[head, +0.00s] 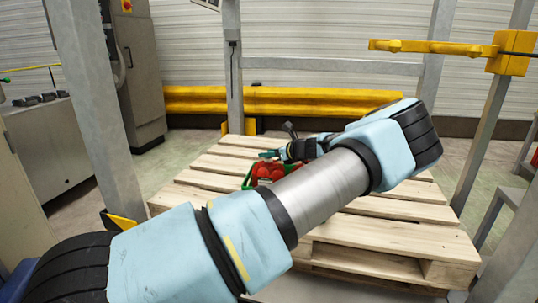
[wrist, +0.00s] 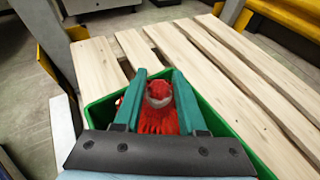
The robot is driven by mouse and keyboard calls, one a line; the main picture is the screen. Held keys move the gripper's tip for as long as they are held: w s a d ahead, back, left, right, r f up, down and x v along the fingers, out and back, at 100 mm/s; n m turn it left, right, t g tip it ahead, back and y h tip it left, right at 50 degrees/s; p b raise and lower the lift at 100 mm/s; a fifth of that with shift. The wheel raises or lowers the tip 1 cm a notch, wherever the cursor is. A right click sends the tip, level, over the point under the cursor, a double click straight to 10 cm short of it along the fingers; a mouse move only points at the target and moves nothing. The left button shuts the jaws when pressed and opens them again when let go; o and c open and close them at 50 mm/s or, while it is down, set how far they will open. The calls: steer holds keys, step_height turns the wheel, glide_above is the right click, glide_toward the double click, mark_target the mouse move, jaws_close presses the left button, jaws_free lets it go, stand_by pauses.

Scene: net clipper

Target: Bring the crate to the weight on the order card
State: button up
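A green crate (head: 246,181) stands on the wooden pallet (head: 393,231), partly hidden behind my arm. Red items (head: 268,171) lie in it. In the wrist view the crate (wrist: 98,108) surrounds a red netted bundle (wrist: 158,118) with a pale greyish oval at its top. My gripper (head: 268,154) is over the crate and points down into it. In the wrist view its two green fingers (wrist: 159,78) are apart, one on each side of the red bundle. I cannot see clear contact with it. No order card or weight readout can be made out.
A yellow barrier (head: 300,101) runs behind the pallet. Grey posts (head: 92,110) stand left and right of it. A yellow arm (head: 435,47) juts in at upper right. A grey cabinet (head: 138,75) stands at back left. The pallet's right side is bare.

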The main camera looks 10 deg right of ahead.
steer(key=o, duration=0.4)
steer(key=shift+o, duration=0.2)
steer(key=p+v, duration=0.1)
steer(key=v, duration=1.1)
steer(key=s+a+f+n+g, duration=0.1)
steer(key=a+f+n+g, duration=0.2)
steer(key=a, duration=0.4)
steer(key=s+a+f+n+g, duration=0.1)
steer(key=s+a+n+g, duration=0.1)
steer(key=a+n, duration=0.4)
steer(key=s+a+f+n+g, duration=0.1)
steer(key=a+f+n+g, duration=0.15)
steer(key=a, duration=0.55)
steer(key=s+a+r+n+g+h, duration=0.1)
steer(key=s+a+r+n+h, duration=0.2)
steer(key=s+n, duration=0.5)
steer(key=s+a+r+n+g+h, duration=0.1)
steer(key=s+a+r+n+h, duration=0.2)
steer(key=s+a+r+n, duration=0.2)
steer(key=s+a+n, duration=0.3)
steer(key=s+n, duration=0.1)
steer(key=s, duration=0.2)
steer(key=shift+r+h, duration=0.35)
steer(key=shift+h, duration=0.05)
steer(key=shift+a+r+g, duration=0.1)
steer(key=shift+a+g, duration=0.05)
steer(key=shift+g, duration=0.1)
